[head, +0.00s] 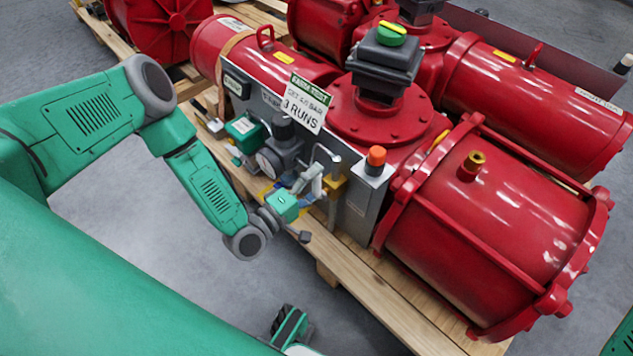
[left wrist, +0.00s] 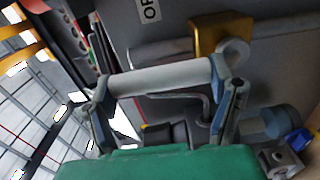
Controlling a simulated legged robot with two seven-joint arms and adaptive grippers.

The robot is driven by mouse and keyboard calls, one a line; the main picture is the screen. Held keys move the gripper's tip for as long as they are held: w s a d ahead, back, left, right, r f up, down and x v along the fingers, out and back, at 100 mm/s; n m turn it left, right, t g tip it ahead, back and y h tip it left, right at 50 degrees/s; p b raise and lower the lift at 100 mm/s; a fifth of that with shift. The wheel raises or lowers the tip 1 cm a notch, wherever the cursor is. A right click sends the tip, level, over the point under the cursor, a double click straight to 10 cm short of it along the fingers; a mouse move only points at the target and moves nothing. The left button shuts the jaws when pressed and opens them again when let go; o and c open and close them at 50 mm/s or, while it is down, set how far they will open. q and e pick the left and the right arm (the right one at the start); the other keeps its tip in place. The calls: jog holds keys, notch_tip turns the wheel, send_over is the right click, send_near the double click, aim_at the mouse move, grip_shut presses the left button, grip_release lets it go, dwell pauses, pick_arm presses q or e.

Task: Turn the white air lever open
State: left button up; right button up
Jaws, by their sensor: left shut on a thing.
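The white air lever (left wrist: 160,78) shows in the left wrist view as a pale round bar lying crosswise between my fingers, near a gold-coloured fitting (left wrist: 213,33). My left gripper (left wrist: 165,98) is shut on this bar, with one finger at each end of it. In the head view my left gripper (head: 308,192) is at the front of the grey control panel (head: 357,205), beside a yellow fitting (head: 335,186). It covers much of the lever there, so the lever's angle is hard to tell. My right gripper is not in view.
An orange-topped button (head: 376,156) is to the right. A large red cylinder (head: 490,225) stands on the wooden pallet (head: 385,312). The grey floor in front is mostly clear.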

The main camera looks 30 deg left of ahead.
pick_arm(q)
jog(key=shift+w+a, duration=0.2)
jog(key=shift+w, duration=0.05)
jog(key=o, duration=1.6)
jog(key=shift+o, duration=0.2)
jog(key=shift+f, duration=0.1)
jog(key=v, duration=1.2)
jog(key=shift+d, duration=0.1)
